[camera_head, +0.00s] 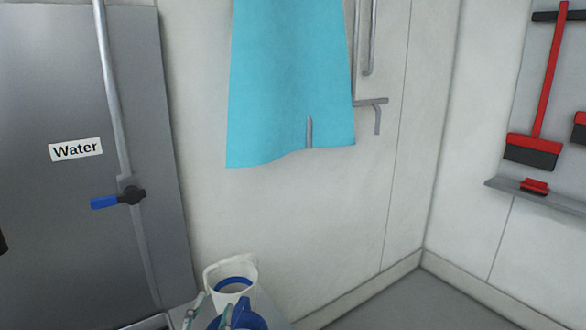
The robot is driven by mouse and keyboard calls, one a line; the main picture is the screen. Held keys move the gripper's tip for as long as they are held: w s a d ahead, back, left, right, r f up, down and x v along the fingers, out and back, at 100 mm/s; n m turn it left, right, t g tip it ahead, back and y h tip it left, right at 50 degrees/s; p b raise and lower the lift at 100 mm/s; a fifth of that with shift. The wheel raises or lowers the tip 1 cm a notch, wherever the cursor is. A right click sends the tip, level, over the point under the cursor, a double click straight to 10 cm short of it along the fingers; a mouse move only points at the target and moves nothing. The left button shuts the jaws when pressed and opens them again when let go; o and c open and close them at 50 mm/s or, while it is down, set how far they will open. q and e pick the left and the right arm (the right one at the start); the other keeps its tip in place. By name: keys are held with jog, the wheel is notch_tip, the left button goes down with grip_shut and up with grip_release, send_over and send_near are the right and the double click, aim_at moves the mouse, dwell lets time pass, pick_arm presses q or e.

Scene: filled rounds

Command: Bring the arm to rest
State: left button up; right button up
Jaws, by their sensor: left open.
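My left gripper (209,311) shows at the bottom edge as two slender grey-green fingertips. They are apart, with nothing clearly held between them. The fingertips are in front of a white jug (240,270) with a blue ring inside its mouth, and beside a blue jug (241,318) cut off by the bottom edge. I cannot tell whether they touch either jug. The rest of my left arm is out of view. My right gripper is not in view.
A turquoise apron (285,80) hangs on the back wall. Red-and-black tools (533,150) hang above a shelf at right. Floor (420,305) at lower right is clear.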

pick_arm(q)
jog(key=s+a+f+n+g+y, duration=0.25)
jog(key=s+f+g, duration=0.2)
jog(key=f, duration=0.35)
jog(key=s+a+f+n+g+y, duration=0.1)
jog(key=s+a+f+n+g, duration=0.1)
jog(key=s+a+f+g, duration=0.45)
jog(key=s+d+f+g+h, duration=0.1)
jog(key=s+d+f+g, duration=0.15)
jog(key=s+f, duration=0.35)
jog(key=s+d+f+g, duration=0.1)
jog(key=s+f+g, duration=0.25)
jog(key=s, duration=0.55)
jog(key=s+f+x, duration=0.1)
jog(key=s+x, duration=0.2)
jog(key=x, duration=1)
jog(key=s+x, duration=0.3)
jog(key=x, duration=0.9)
jog(key=s+a+f+g, duration=0.1)
jog(key=s+a+f, duration=0.2)
jog(key=s+f, duration=1.3)
jog(key=shift+s+f+g, duration=0.3)
jog(key=shift+s+f, duration=0.1)
jog(key=shift+f, duration=0.15)
